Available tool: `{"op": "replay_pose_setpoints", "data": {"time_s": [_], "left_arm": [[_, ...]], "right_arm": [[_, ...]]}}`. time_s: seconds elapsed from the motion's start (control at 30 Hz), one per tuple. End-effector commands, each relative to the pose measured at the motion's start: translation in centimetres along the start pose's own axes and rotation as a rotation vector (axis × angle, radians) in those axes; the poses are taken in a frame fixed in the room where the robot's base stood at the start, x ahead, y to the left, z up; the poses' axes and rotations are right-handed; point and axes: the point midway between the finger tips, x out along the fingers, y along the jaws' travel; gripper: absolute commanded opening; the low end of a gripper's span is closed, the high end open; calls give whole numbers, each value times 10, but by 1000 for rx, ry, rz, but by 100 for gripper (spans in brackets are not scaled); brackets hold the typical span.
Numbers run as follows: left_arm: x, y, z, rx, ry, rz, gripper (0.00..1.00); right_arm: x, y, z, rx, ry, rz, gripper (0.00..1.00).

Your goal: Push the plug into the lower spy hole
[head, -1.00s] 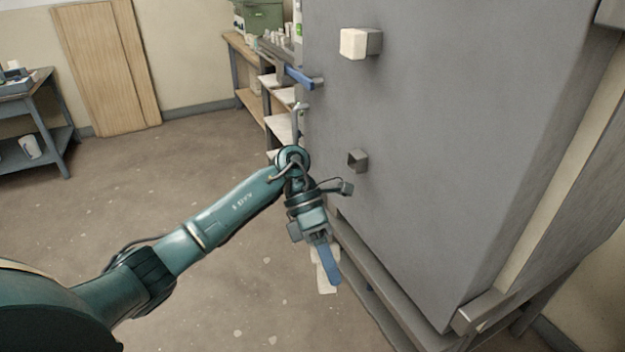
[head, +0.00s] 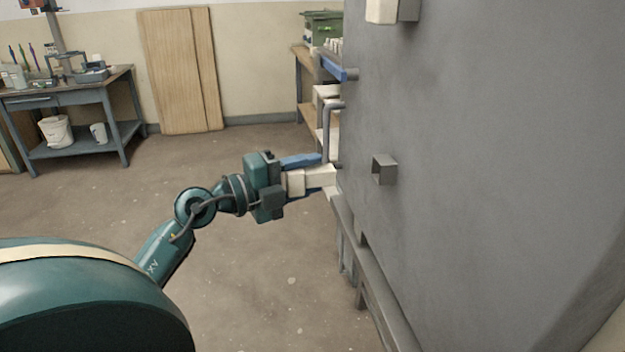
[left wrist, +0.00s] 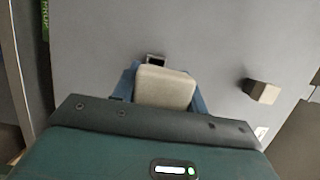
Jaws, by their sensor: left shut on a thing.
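My left gripper (head: 308,168) has blue fingers and is shut on a cream block-shaped plug (head: 322,178). It points right, towards the grey kiln wall (head: 480,180), with the plug in front. The lower spy hole (head: 384,169) is a square grey tube sticking out of the wall, to the right of the plug. In the left wrist view the plug (left wrist: 165,88) sits between the fingers, and a dark square opening (left wrist: 154,60) shows just beyond its top edge. The plug appears apart from the tube. My right gripper is in no view.
A cream plug (head: 381,11) sits in the upper spy hole. A blue-handled latch (head: 333,69) and a grey handle (head: 327,128) stick out at the kiln's left edge, close to my gripper. A workbench (head: 75,97) stands far left. The floor between is clear.

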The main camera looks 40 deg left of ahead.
Motion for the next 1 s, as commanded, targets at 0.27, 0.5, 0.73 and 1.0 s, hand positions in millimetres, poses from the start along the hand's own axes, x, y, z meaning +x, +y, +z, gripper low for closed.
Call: {"op": "replay_pose_setpoints", "data": {"time_s": [0.27, 0.5, 0.73, 1.0], "left_arm": [[26, -2, -8, 1, 3, -3, 19], [49, -2, -16, -1, 3, -2, 19], [57, -1, -18, 0, 2, 0, 19], [59, -3, -19, -1, 2, 0, 19]], "right_arm": [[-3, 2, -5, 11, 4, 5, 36], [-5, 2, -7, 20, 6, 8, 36], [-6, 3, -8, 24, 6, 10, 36], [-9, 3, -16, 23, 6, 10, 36]]}}
